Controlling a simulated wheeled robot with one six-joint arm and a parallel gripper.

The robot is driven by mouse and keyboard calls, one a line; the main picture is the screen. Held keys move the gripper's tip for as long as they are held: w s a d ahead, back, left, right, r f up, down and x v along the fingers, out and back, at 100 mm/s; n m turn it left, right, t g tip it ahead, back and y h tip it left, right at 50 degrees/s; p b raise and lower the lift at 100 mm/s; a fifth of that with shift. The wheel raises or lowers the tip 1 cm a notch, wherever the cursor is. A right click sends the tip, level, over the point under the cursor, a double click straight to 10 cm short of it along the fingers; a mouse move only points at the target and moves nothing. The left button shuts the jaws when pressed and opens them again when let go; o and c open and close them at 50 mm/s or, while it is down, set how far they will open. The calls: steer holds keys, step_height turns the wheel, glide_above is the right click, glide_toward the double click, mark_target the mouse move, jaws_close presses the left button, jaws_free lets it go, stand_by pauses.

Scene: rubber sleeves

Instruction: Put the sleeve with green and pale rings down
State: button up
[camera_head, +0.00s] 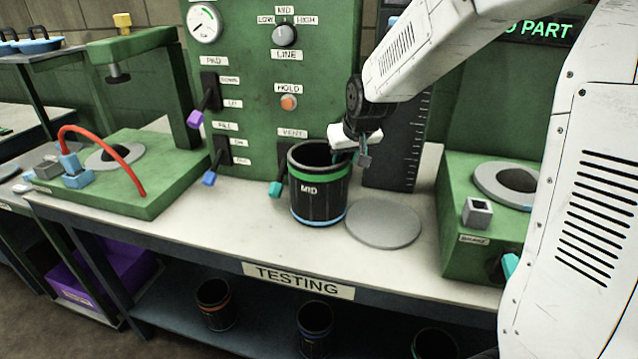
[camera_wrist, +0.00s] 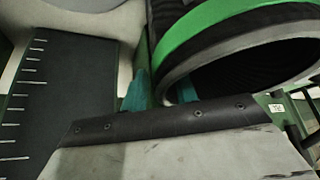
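The sleeve with green and pale rings (camera_head: 318,203) is a black cylinder marked "MID", with a green band near its top and a pale blue band at its foot. It is upright at the front of the testing bench, left of a grey round disc (camera_head: 384,223). Whether its foot touches the bench I cannot tell. My gripper (camera_head: 360,156) is at its right rim, shut on the wall. In the wrist view the sleeve (camera_wrist: 215,32) fills the upper right, its wall between the teal fingertips of my gripper (camera_wrist: 161,92). The sleeve's far side is hidden there.
The white bench top (camera_head: 240,205) is clear left of the sleeve. A green panel with levers (camera_head: 270,100) stands behind. A green station with a ring (camera_head: 510,185) is at right, a green press (camera_head: 130,165) at left. More sleeves (camera_head: 315,325) stand on the lower shelf.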

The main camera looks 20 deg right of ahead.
jaws_close()
steer(key=shift+r, duration=0.1)
stand_by(1.1)
